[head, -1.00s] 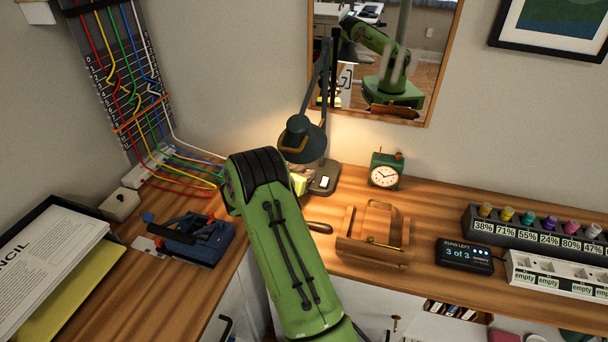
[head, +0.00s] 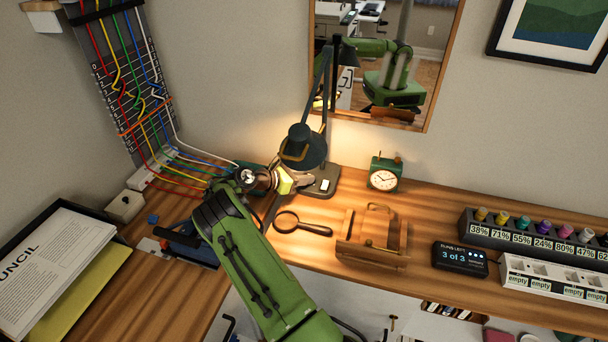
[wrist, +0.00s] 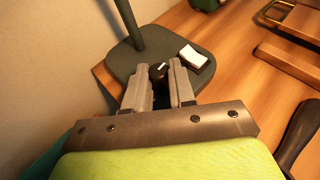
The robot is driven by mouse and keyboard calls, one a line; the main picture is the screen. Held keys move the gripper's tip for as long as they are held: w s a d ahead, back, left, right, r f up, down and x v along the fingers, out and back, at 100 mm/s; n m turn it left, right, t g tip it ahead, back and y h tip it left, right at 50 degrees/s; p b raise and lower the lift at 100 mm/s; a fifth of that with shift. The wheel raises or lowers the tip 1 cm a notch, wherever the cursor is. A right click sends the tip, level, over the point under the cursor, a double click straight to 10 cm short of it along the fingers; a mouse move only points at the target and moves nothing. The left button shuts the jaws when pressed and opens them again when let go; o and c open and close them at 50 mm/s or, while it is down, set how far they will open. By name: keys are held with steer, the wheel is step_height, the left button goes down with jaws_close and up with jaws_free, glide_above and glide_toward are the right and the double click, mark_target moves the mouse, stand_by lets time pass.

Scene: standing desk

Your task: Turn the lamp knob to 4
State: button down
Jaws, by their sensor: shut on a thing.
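The desk lamp has a dark shade (head: 302,148) and a jointed arm, and it stands on a dark base (head: 326,183) against the wall. In the wrist view the lamp base (wrist: 125,62) carries a small black knob (wrist: 158,71) with a pale pointer mark, beside a white rocker switch (wrist: 193,56). My gripper (wrist: 160,84) has its two grey fingers on either side of the knob and is shut on it. In the head view the fingertips are partly hidden by the lamp shade. No numbers around the knob can be read.
A magnifying glass (head: 302,224) lies in front of the lamp, and a wooden caddy (head: 374,236) stands right of it. A green clock (head: 384,174) is behind the caddy. Coloured cables (head: 190,165) run along the left. A mirror (head: 385,60) hangs behind.

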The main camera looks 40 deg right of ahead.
steer(key=shift+w+m+g, duration=0.1)
steer(key=shift+m+g, duration=0.4)
steer(key=shift+g, duration=0.1)
steer(key=shift+y, duration=0.4)
steer(key=c, duration=1)
jaws_free()
steer(key=shift+o, duration=0.2)
steer(key=p+v, duration=0.2)
steer(key=v, duration=1.3)
steer(key=shift+w+a+p, duration=0.2)
steer(key=shift+a+p, duration=0.1)
steer(key=shift+a, duration=0.05)
steer(key=shift+f, duration=0.15)
